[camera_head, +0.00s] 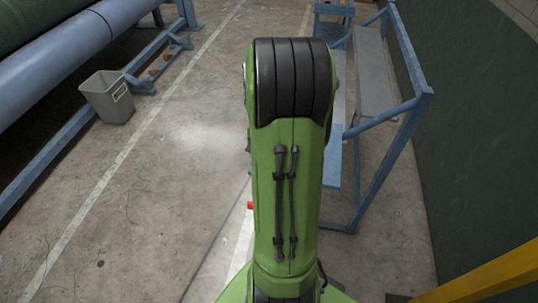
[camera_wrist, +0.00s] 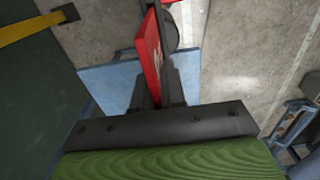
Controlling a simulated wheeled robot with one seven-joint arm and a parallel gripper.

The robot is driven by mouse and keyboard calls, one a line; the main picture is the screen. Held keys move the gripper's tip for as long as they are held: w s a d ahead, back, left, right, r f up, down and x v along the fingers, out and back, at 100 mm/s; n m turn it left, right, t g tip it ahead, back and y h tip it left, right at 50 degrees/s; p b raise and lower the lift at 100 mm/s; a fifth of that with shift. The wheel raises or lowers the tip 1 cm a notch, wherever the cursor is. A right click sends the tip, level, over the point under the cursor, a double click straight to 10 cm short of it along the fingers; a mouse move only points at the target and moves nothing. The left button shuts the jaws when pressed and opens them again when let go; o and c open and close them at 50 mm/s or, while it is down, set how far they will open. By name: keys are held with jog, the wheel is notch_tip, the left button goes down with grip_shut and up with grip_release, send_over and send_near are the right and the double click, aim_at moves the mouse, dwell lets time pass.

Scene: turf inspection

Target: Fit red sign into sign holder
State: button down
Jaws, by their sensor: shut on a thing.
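The red sign (camera_wrist: 152,55) is seen almost edge-on in the wrist view, with pale marking on its face. My gripper (camera_wrist: 161,88) is shut on it, and the sign sticks out past the dark fingers. A dark rounded part (camera_wrist: 169,32) shows just right of the sign; I cannot tell whether it is the sign holder. In the head view my green arm hides the gripper. A small red patch (camera_head: 250,205) shows at the arm's left edge; I cannot tell what it belongs to. No sign holder is clearly identifiable.
A blue metal frame (camera_head: 393,145) stands right of my arm, beside a dark green wall (camera_head: 470,120). A blue surface (camera_wrist: 104,88) lies below the gripper. A grey bin (camera_head: 107,98) and large roller (camera_head: 65,50) are at left. Concrete floor between is clear. A yellow bar (camera_head: 490,272) is lower right.

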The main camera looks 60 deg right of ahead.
jog(key=c, duration=1.2)
grip_release()
notch_tip(320, 180, up, 12)
jog(key=shift+r+p, duration=0.15)
jog(key=shift+p, duration=0.85)
